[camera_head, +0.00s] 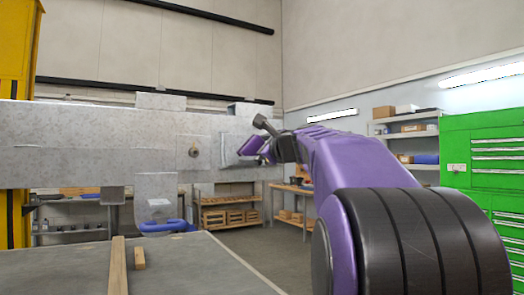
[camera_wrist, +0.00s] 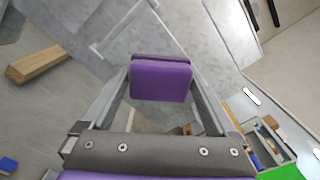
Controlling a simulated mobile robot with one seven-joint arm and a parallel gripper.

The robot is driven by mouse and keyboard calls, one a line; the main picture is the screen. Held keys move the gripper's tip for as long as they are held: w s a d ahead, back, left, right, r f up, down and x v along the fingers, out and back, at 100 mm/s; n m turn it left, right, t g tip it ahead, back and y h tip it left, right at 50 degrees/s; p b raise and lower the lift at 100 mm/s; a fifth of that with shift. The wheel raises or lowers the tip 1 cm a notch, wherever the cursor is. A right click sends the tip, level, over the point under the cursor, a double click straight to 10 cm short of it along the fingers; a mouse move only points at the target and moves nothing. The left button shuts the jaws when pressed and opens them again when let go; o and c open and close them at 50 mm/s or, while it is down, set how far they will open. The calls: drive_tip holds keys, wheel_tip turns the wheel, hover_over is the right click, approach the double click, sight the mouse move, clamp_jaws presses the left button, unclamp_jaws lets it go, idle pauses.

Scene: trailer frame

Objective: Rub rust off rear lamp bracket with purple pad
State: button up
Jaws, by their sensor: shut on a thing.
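My gripper (camera_head: 264,150) is shut on the purple pad (camera_head: 250,146), beside the right end of the grey trailer frame (camera_head: 90,150). In the wrist view the pad (camera_wrist: 160,82) sits between the two fingers, its broad purple face toward the camera. A pale grey plate (camera_head: 231,143) at the frame's end, just left of the pad, looks like the rear lamp bracket. The pad overlaps its right part in the head view. I cannot tell whether they touch. No rust shows clearly on the plate.
A brown round fitting (camera_head: 194,151) protrudes from the frame left of the plate. A grey table (camera_head: 190,265) with wooden strips (camera_head: 118,268) lies below. A green cabinet (camera_head: 485,165) stands at right; shelves (camera_head: 405,125) line the back wall.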

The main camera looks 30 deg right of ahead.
sight(236, 148)
drive_tip(key=shift+a, duration=1.8)
drive_tip(key=shift+s, duration=0.1)
drive_tip(key=shift+s+d+b, duration=0.1)
drive_tip(key=shift+s+b, duration=0.9)
drive_tip(key=shift+s, duration=1.8)
drive_tip(key=shift+s+r+b, duration=0.15)
drive_tip(key=shift+s+b, duration=0.2)
drive_tip(key=shift+s, duration=1.3)
